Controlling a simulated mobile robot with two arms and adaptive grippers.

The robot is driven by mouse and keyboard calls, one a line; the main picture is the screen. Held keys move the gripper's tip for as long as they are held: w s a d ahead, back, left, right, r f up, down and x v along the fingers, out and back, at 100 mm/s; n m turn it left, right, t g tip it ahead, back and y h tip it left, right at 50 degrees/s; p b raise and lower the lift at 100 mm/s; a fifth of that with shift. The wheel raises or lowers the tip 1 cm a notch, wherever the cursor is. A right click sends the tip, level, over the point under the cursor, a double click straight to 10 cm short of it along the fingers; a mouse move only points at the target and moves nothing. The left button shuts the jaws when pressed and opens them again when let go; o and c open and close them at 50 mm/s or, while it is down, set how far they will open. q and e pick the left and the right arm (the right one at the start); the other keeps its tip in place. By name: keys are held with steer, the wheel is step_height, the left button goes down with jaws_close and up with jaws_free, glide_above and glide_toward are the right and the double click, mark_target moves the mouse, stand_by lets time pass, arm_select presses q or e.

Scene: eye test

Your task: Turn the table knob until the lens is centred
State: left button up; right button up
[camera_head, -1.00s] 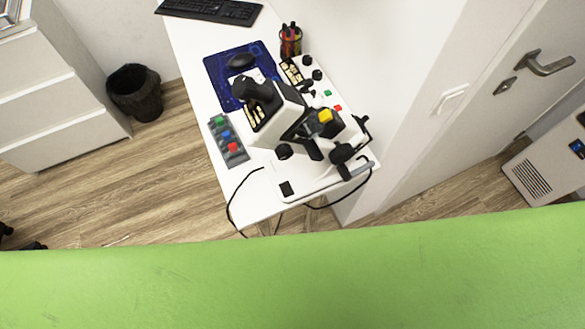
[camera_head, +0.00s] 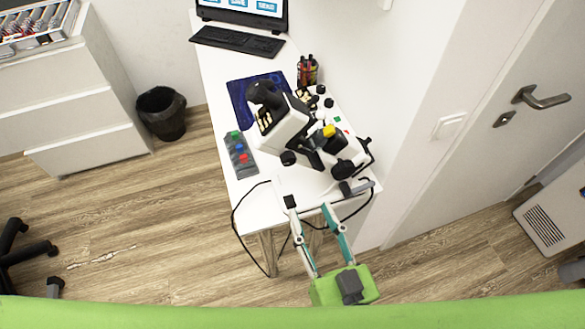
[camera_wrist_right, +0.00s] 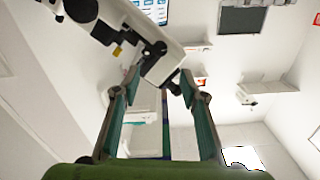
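A white and black lens-measuring device (camera_head: 287,120) stands tilted on the white table. It has a black eyepiece end, a yellow part (camera_head: 328,131) and several black knobs, among them a round side knob (camera_head: 288,158) and a larger one (camera_head: 343,169). I cannot tell which is the table knob, and I cannot make out a lens. My right gripper (camera_head: 304,198) is open and empty at the table's near end, its fingers pointing towards the device. In the right wrist view, the device (camera_wrist_right: 160,52) lies beyond the open fingers. My left gripper is not in view.
On the table (camera_head: 212,68) are a grey button box (camera_head: 240,155), a blue mat (camera_head: 240,100), a pen holder (camera_head: 307,70) and a keyboard (camera_head: 238,41). Black cables hang off the near edge. A wall and door stand right; a bin (camera_head: 161,113) and drawers stand left.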

mark_target(290, 163)
steer(key=p+x, duration=0.3)
steer(key=x, duration=0.9)
steer(key=shift+w, duration=0.25)
steer(key=shift+w+a+f, duration=0.1)
steer(key=shift+w+a, duration=0.05)
steer(key=shift+w, duration=0.15)
steer(key=shift+c, duration=0.3)
